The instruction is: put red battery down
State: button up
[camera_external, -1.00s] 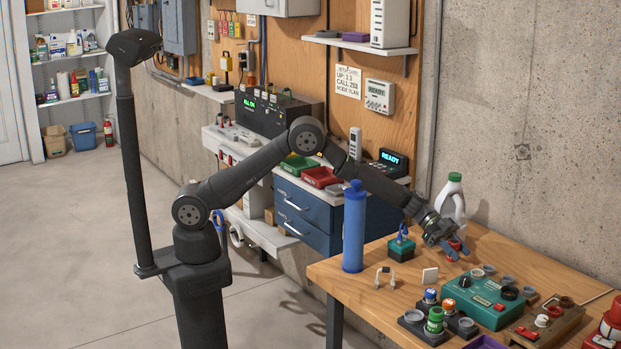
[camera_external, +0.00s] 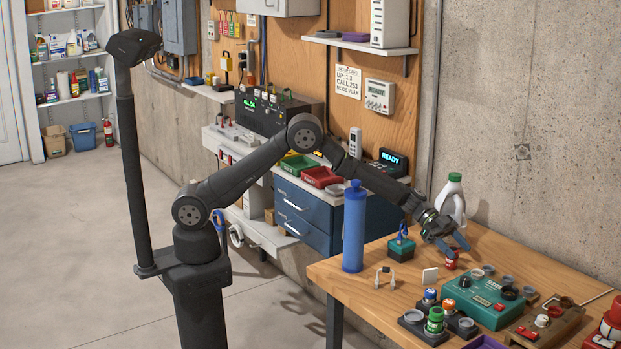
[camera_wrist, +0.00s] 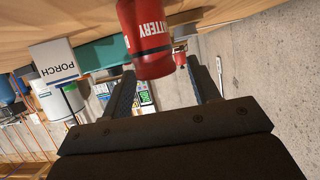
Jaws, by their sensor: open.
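The red battery (camera_external: 450,263) stands on the wooden workbench, just below my gripper (camera_external: 456,243). In the wrist view the battery (camera_wrist: 148,42) is red with a black band and white lettering reading "BATTERY". It shows near the top, between the lines of my two dark fingers. My gripper (camera_wrist: 162,80) is open, with a wide gap between the fingers and nothing gripped. The fingers are apart from the battery in the external view, with the tips just above it.
A white jug (camera_external: 452,203) stands close behind my gripper. A green control box (camera_external: 482,297) is in front, with several round cups near it. A white "PORCH" card (camera_wrist: 54,62) stands nearby. A tall blue bottle (camera_external: 354,228) is at the bench's left edge.

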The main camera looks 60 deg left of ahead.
jog(key=v, duration=1.1)
jog(key=x, duration=1.1)
jog(key=shift+d+f, duration=0.25)
jog(key=shift+f, duration=0.05)
jog(key=shift+d+f, duration=0.15)
jog(key=shift+f, duration=0.3)
jog(key=shift+r, duration=0.4)
jog(key=shift+f, duration=0.1)
